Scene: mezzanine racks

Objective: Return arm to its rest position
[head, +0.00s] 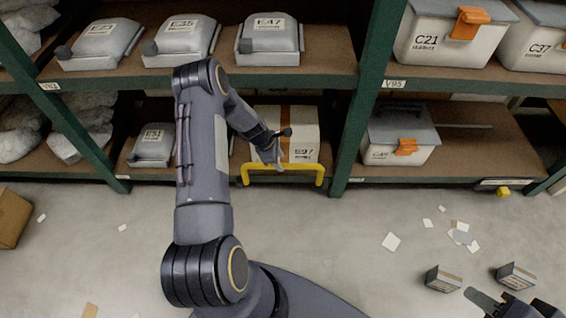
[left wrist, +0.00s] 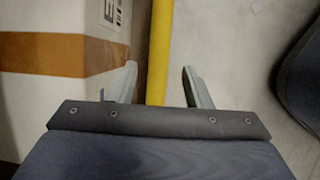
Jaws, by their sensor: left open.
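My left arm (head: 215,150) reaches forward from the lower middle of the head view to the rack's lower shelf. My left gripper (head: 277,163) is at the yellow bar handle (head: 285,167) in front of the white box marked E97 (head: 300,122). In the left wrist view the open fingers of my left gripper (left wrist: 160,84) stand either side of the yellow bar (left wrist: 160,45), with a clear gap to the right finger. My right gripper (head: 482,298) shows only partly at the bottom right, with one finger visible.
Green rack posts (head: 367,90) flank the bay. Grey bins such as E47 (head: 268,42) stand above, and bin C49 (head: 400,135) is to the right. Two small boxes (head: 443,280) (head: 515,275) lie near my right gripper. Paper scraps (head: 391,242) litter the mostly open floor.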

